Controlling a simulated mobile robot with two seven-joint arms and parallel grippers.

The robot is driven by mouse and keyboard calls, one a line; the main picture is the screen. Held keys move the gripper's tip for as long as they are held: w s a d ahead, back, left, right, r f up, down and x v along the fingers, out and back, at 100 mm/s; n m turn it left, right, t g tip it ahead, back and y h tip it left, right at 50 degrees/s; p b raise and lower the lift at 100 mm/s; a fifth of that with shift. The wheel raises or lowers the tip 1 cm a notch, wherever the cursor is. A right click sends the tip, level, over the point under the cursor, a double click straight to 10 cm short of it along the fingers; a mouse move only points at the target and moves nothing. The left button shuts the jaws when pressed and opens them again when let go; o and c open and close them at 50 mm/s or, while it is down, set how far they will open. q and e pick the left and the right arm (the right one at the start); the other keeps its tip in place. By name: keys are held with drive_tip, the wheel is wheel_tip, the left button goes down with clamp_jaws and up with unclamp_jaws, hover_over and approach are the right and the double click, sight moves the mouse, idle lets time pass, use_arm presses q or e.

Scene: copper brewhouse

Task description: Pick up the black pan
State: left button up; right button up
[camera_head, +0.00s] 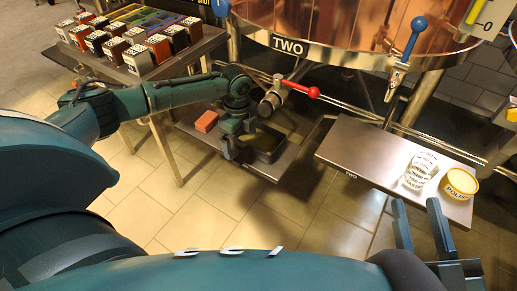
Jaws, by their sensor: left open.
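The black pan (266,148) is a dark, shallow vessel on a low metal shelf (275,172) below the copper vessel, near the middle of the head view. My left gripper (239,145) reaches down at the pan's left side, open. The arm and jaws cover part of the pan's left side, and I cannot tell whether a finger touches it. My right gripper (416,206) is at the lower right, its two fingers apart with nothing visible between them, away from the pan.
A red brick-like block (206,121) lies on the low shelf left of my gripper. A red-handled valve (313,92) juts out above the pan. Boxes (135,60) fill the upper-left table.

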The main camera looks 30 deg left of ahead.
sight(243, 153)
use_arm(q)
wheel_tip(243, 153, down, 2)
drive_tip(key=shift+d+f+b, duration=0.1)
drive_tip(key=shift+b, duration=0.35)
drive_tip(key=f, duration=0.1)
drive_tip(key=f+b, duration=0.2)
drive_tip(key=shift+s+d+f, duration=0.1)
drive_tip(key=shift+d+f, duration=0.15)
drive_tip(key=shift+d, duration=0.05)
drive_tip(key=shift+f+b, duration=0.4)
drive_tip(key=shift+f, duration=0.05)
use_arm(e)
drive_tip(key=r+n+y, duration=0.1)
drive_tip(key=r+n+t+y, duration=0.1)
drive_tip(key=r, duration=0.1)
drive_tip(key=w+r+n+y, duration=0.1)
drive_tip(key=y, duration=0.1)
drive_tip(key=shift+d+r+n+t, duration=0.25)
drive_tip(key=shift+r+n+t, duration=0.15)
use_arm(q)
drive_tip(key=shift+c, duration=0.2)
drive_tip(key=shift+r, duration=0.1)
drive_tip(key=c, duration=1.2)
use_arm(e)
drive_tip(key=shift+w, duration=0.1)
